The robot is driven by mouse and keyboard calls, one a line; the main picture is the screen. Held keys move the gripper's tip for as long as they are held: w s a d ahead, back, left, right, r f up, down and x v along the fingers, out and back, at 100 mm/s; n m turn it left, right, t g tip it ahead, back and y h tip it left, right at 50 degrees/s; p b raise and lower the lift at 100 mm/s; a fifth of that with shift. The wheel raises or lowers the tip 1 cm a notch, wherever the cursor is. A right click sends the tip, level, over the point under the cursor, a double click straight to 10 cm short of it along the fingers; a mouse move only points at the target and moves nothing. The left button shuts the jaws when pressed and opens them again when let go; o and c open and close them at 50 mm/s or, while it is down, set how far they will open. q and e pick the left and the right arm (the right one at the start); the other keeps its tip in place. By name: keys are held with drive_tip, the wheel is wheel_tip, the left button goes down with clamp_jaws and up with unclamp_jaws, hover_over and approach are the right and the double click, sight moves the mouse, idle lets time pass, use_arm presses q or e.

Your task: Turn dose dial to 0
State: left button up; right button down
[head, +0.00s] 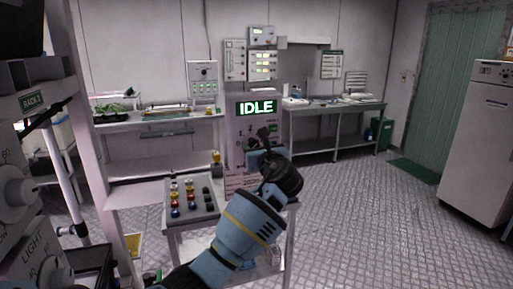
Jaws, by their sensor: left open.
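A pale pinkish machine (238,128) stands in the middle of the head view with a lit green display (256,107) reading IDLE. Small dark controls show on its front below the display, but my left gripper partly covers them. I cannot tell which control is the dose dial or read its setting. My left gripper (266,139) reaches up from the bottom, in front of the machine's panel. Its dark jaws are open, with nothing visible between them. I cannot tell if they touch a control. My right gripper is not in view.
A cart in front of the machine holds a grey tray (199,212) of several coloured vials. Benches line the back wall. A white cabinet (480,140) stands right; the right floor is clear.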

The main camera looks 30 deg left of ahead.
use_arm(q)
drive_tip(key=c, duration=1)
drive_tip(key=shift+o, duration=0.2)
